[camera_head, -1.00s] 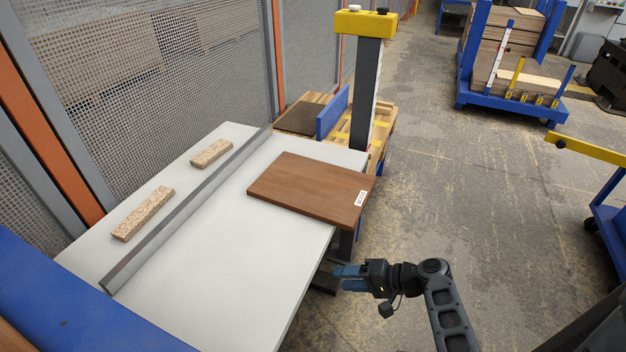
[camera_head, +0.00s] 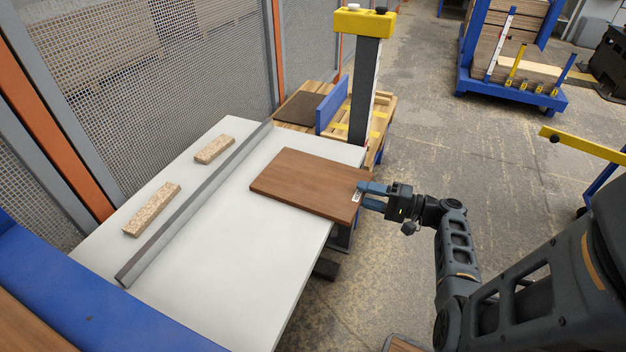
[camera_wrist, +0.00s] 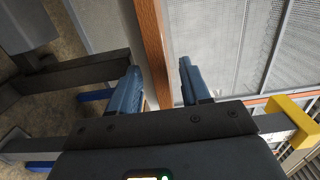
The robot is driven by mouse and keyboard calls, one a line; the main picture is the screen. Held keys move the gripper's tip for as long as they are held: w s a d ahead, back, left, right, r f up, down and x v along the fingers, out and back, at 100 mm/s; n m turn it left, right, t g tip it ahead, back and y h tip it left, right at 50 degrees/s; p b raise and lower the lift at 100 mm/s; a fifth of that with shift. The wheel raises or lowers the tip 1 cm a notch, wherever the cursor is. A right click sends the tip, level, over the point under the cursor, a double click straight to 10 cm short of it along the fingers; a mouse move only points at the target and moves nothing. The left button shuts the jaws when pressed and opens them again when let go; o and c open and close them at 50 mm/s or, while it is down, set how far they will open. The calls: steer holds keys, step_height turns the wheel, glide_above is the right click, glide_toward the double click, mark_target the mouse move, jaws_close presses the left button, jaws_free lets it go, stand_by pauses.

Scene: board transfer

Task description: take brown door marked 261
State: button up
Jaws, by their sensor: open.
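A flat brown door (camera_head: 305,182) lies on the white table (camera_head: 225,270), with its right end sticking out past the table edge. A small white label (camera_head: 357,193) is on its right end; its number is too small to read. My gripper (camera_head: 372,195) is open at that end, right by the label. In the wrist view, the door's brown edge (camera_wrist: 150,45) runs between the two blue fingers of my gripper (camera_wrist: 160,85). There is a gap on the right finger's side. I cannot tell whether either finger touches the door.
Two chipboard strips (camera_head: 152,208) (camera_head: 214,149) lie behind a metal rail (camera_head: 195,205) on the table. A post with a yellow top (camera_head: 364,22) stands behind the door. A mesh fence (camera_head: 170,70) borders the left. The floor (camera_head: 455,140) on the right is open.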

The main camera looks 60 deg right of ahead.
steer(key=shift+w+a, duration=0.1)
steer(key=shift+w, duration=1)
jaws_close()
